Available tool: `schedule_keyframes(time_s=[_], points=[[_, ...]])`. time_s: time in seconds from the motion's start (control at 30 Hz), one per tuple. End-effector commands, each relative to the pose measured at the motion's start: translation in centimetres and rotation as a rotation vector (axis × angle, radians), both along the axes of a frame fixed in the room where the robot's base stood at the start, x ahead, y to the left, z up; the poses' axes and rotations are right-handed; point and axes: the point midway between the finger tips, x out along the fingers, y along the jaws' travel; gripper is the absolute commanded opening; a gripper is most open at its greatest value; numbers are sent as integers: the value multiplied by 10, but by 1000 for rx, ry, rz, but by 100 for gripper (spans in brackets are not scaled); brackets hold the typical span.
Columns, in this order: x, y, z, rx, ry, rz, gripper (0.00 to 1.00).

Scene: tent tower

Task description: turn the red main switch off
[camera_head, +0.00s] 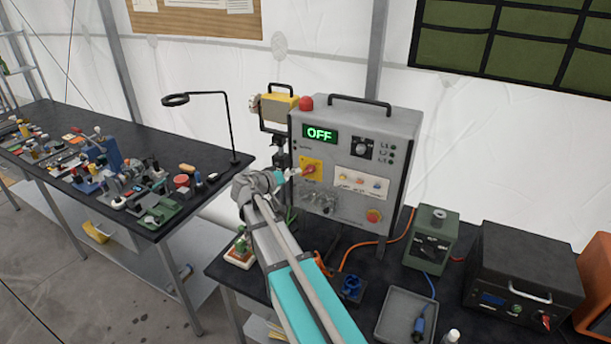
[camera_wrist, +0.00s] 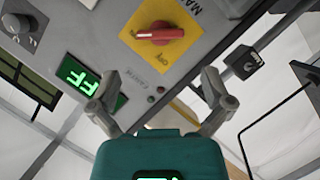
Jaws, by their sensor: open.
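The red main switch (camera_head: 309,169) is a small rotary handle on a yellow plate (camera_head: 316,176) on the front of the grey control box (camera_head: 400,130). In the wrist view the red handle (camera_wrist: 160,33) lies across the picture on its yellow plate, with "ON" lettering beside it. The box's green display (camera_head: 320,134) reads OFF; part of it shows in the wrist view (camera_wrist: 78,73). My gripper (camera_head: 290,174) is in front of the plate, close to the switch. In the wrist view its fingers (camera_wrist: 160,77) are spread, nothing between them, and the handle is beyond their tips.
A green-grey device (camera_head: 431,238), a black case (camera_head: 520,275) and a grey tray (camera_head: 405,315) stand right of my arm. A cluttered bench (camera_head: 220,172) is left.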

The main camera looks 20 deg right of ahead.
Motion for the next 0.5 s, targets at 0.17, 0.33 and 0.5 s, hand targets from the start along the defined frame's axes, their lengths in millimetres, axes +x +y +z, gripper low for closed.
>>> schedule_keyframes(time_s=[0.17, 0.33, 0.5], points=[[11, -26, -10, 1, 0, -2, 100], [20, -48, -16, 0, 0, -1, 100], [27, -65, -21, -1, 0, -1, 100]])
